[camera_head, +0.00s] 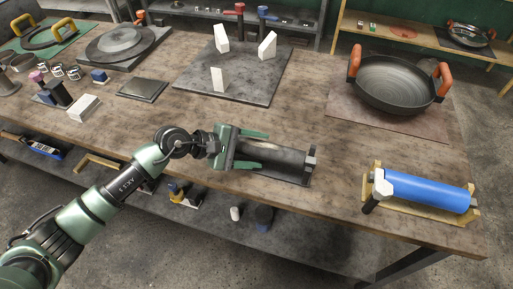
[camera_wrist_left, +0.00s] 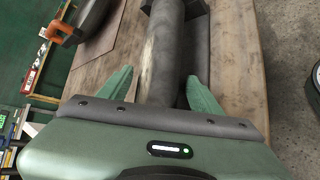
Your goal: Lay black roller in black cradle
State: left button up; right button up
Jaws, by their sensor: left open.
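The black roller (camera_head: 285,158), a dark grey cylinder with a worn pale streak, lies near the table's front edge. It appears to lie in the black cradle (camera_head: 311,158), whose upright end bracket shows at the roller's right end. Full seating cannot be told, since my gripper hides the left end. My left gripper (camera_head: 265,151) is open, with its green fingers on either side of the roller. In the left wrist view, the roller (camera_wrist_left: 164,50) runs between the spread fingers (camera_wrist_left: 160,92), with gaps beside it. My right gripper is not in view.
A blue roller (camera_head: 428,191) lies in a yellow cradle (camera_head: 474,213) at the right. A pan with orange handles (camera_head: 396,84) stands behind. White blocks (camera_head: 219,79) stand on a dark plate (camera_head: 190,82). Small items crowd the left. The tabletop between roller and pan is clear.

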pick_arm(q)
jog(key=shift+a+r+p, duration=0.1)
jog(key=shift+r+p, duration=0.5)
jog(key=shift+r, duration=0.05)
jog(key=shift+s+a+b, duration=0.1)
jog(key=shift+a+b, duration=0.6)
jog(key=shift+a, duration=0.1)
jog(key=b+v, duration=0.3)
jog(key=v, duration=0.7)
jog(key=shift+r, duration=0.3)
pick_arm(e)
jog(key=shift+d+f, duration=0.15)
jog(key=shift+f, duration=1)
pick_arm(q)
jog(key=shift+s, duration=0.15)
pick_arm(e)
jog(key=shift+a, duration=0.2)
